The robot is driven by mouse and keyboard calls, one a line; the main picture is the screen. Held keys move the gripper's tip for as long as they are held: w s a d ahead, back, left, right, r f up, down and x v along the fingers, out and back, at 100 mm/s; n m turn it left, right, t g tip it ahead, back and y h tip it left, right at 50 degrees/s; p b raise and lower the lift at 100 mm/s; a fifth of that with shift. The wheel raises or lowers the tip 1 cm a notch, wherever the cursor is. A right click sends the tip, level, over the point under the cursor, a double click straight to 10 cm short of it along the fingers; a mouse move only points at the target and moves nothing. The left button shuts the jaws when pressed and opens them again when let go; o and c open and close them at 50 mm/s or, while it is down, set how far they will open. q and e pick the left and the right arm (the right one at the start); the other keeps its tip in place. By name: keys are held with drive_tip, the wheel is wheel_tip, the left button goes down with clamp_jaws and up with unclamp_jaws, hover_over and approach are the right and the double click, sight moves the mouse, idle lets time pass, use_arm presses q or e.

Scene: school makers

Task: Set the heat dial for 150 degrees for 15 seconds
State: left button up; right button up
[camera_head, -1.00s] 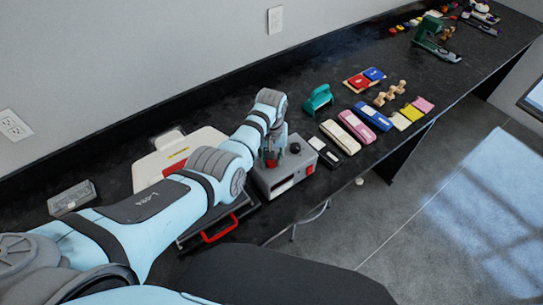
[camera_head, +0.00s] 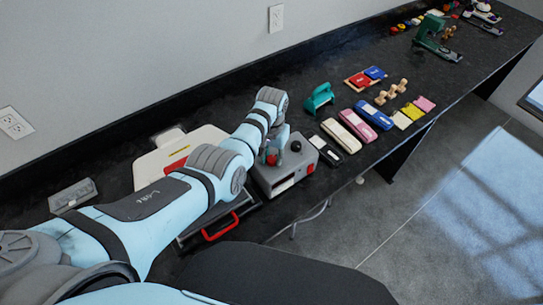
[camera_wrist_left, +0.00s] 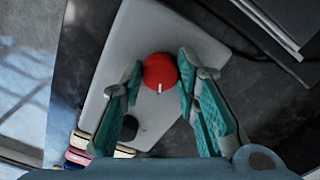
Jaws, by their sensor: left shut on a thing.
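The grey control box (camera_head: 268,182) stands at the front of the black counter, and its light top face (camera_wrist_left: 110,75) fills the middle of the left wrist view. On it sits a round red dial (camera_wrist_left: 159,74) with a short white mark toward the bottom of the picture. In the head view the dial (camera_head: 271,159) is partly covered by a finger. My left gripper (camera_wrist_left: 160,70) has its teal fingers on both sides of the dial and is shut on it. A black knob (camera_head: 296,146) is beside the dial, free of the gripper. My right gripper is out of view.
A white heat press (camera_head: 150,172) with a red handle (camera_head: 220,229) stands left of the box, partly behind my left arm. A teal tool (camera_head: 319,98) and pink (camera_head: 357,126) and blue (camera_head: 373,115) items lie to the right. A grey box (camera_head: 72,195) is far left.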

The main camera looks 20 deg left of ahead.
sight(273, 158)
use_arm(q)
drive_tip(key=o, duration=1.1)
drive_tip(key=shift+w, duration=0.1)
drive_tip(key=shift+o, duration=0.3)
drive_tip(key=shift+w+f, duration=0.15)
wheel_tip(273, 158, up, 12)
